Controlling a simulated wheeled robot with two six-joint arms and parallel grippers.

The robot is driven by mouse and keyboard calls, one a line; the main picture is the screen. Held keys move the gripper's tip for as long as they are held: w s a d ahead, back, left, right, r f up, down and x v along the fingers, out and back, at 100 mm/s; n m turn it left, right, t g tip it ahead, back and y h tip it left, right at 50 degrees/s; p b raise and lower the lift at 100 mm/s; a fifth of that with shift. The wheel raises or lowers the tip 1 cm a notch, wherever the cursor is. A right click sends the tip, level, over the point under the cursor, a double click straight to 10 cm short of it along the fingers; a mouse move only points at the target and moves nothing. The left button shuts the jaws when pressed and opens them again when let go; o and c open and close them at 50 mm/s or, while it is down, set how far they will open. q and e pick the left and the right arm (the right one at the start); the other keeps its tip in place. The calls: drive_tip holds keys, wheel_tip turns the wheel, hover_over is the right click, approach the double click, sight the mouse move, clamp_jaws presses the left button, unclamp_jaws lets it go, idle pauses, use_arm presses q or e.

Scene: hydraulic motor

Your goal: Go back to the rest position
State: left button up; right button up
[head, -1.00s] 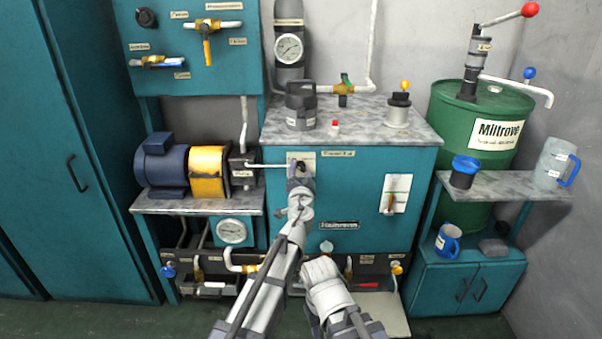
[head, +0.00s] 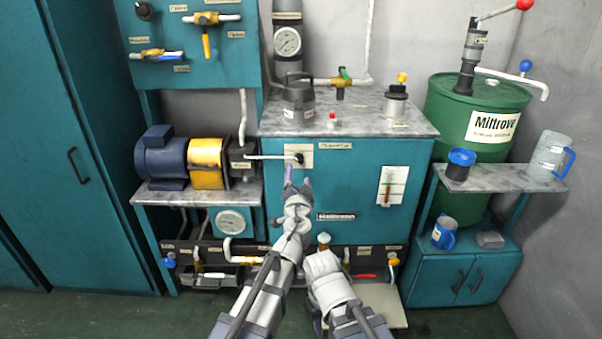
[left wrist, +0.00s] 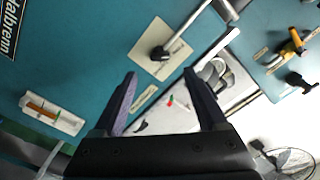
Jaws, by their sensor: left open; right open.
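My left gripper (head: 297,183) is in front of the teal cabinet (head: 385,235), just below a black rotary knob (head: 299,158) on a pale plate. Its two purple-grey fingers are apart with nothing between them, as the left wrist view (left wrist: 162,102) also shows. In that view the knob (left wrist: 160,53) lies beyond the fingers, clear of both. My right gripper (head: 323,265) is lower, in front of the cabinet's bottom edge; its fingertips are hard to make out.
A marble top with a dark canister (head: 299,100) is above the cabinet. A blue and yellow motor (head: 165,160) stands left. A green drum (head: 450,105) and a shelf with a clear jug (head: 548,157) stand right. Pipes with valves run low behind my arms.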

use_arm(q)
drive_tip(key=s+a+f+n+g+y, duration=0.2)
drive_tip(key=a+f+n+y, duration=0.1)
drive_tip(key=a, duration=0.3)
drive_tip(key=s+a+f+n+g+y, duration=0.1)
drive_tip(key=a+f+n+g+y, duration=0.15)
drive_tip(key=a, duration=0.35)
drive_tip(key=s+a+f+n+g, duration=0.4)
drive_tip(key=s+a+f+g, duration=0.2)
drive_tip(key=s+a+f, duration=0.3)
drive_tip(key=s+d+f+g+h, duration=0.3)
drive_tip(key=s+f, duration=0.1)
drive_tip(key=s, duration=0.3)
drive_tip(key=s+d+f+g+h, duration=0.3)
drive_tip(key=s+f+g, duration=0.1)
drive_tip(key=s, duration=0.4)
drive_tip(key=s+d+m+y, duration=0.2)
drive_tip(key=s+d+m, duration=0.3)
drive_tip(key=d, duration=0.5)
wheel_tip(320, 180, up, 33)
drive_tip(key=p, duration=3.2)
drive_tip(key=shift+s+d+g, duration=0.25)
drive_tip(key=shift+d+g, duration=0.05)
drive_tip(key=shift+g, duration=0.05)
drive_tip(key=shift+n, duration=0.25)
